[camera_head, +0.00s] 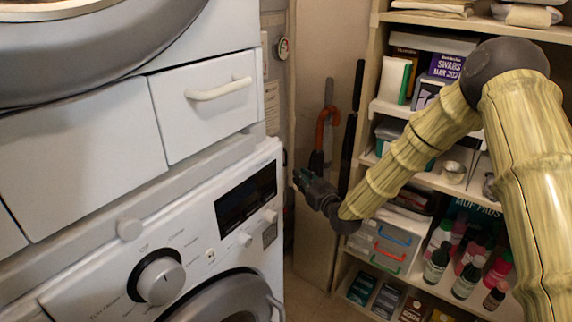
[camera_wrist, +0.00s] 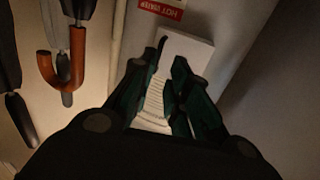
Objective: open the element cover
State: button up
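A pale cover-like panel (camera_wrist: 192,50) stands on the wall ahead of my gripper in the wrist view, below a red-and-white label. I take it for the element cover, but its outline is partly hidden by my fingers. A ribbed white strip (camera_wrist: 154,100) shows between the fingers. My gripper (camera_wrist: 171,52) has dark green fingers with a gap between them, and nothing is clearly held. Whether the fingertips touch the panel cannot be told. In the head view my gripper (camera_head: 298,178) is beside the washing machine's right edge, and the panel is hidden there.
The washing machine (camera_head: 235,165) and a drawer (camera_head: 205,105) stand to the left. Shelves (camera_head: 425,180) with bottles and boxes stand to the right. An umbrella with a hooked brown handle (camera_wrist: 78,58) hangs left of my gripper. A gauge (camera_head: 282,47) is on the back wall.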

aim_at(286, 163)
jog(key=x, duration=0.3)
jog(key=r+x, duration=0.1)
jog(key=x, duration=0.7)
jog(key=shift+w+r+b, duration=0.15)
jog(key=shift+w+b, duration=0.05)
jog(key=shift+b, duration=0.15)
grip_shut()
